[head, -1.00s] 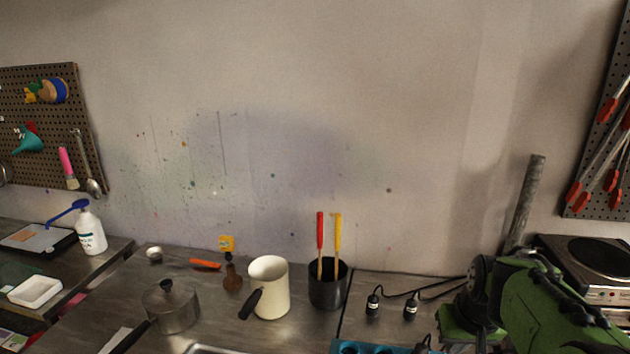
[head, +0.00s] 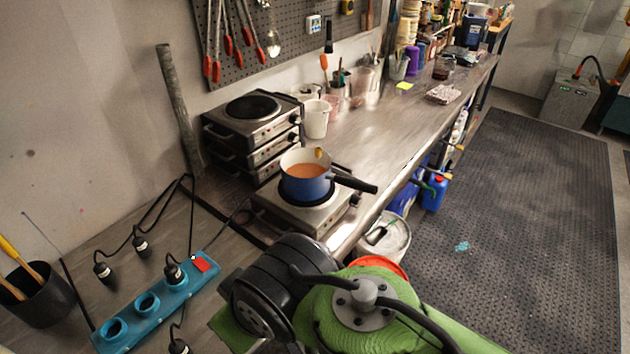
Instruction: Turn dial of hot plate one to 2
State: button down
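A single hot plate (head: 308,221) sits on the metal counter with a blue pot (head: 306,184) of orange-brown liquid on it. The pot's black handle points right. A small dark dial (head: 354,199) shows at the hot plate's right side, partly below the handle; its setting is too small to read. Behind stands a stack of hot plates (head: 250,128) with small knobs on the right-hand sides. I cannot tell which is hot plate one. My green and black arm fills the bottom middle, in front of the hot plate. My gripper is not in view.
A teal power strip (head: 160,300) with a red switch and black plugs lies at lower left. A black cup (head: 45,299) with tools stands at far left. A white jug (head: 316,118) stands by the stack. Buckets (head: 383,240) stand below the counter's right edge. The dark floor mat is mostly clear.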

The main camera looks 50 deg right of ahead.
aim_at(356, 201)
jog(key=z, duration=1.5)
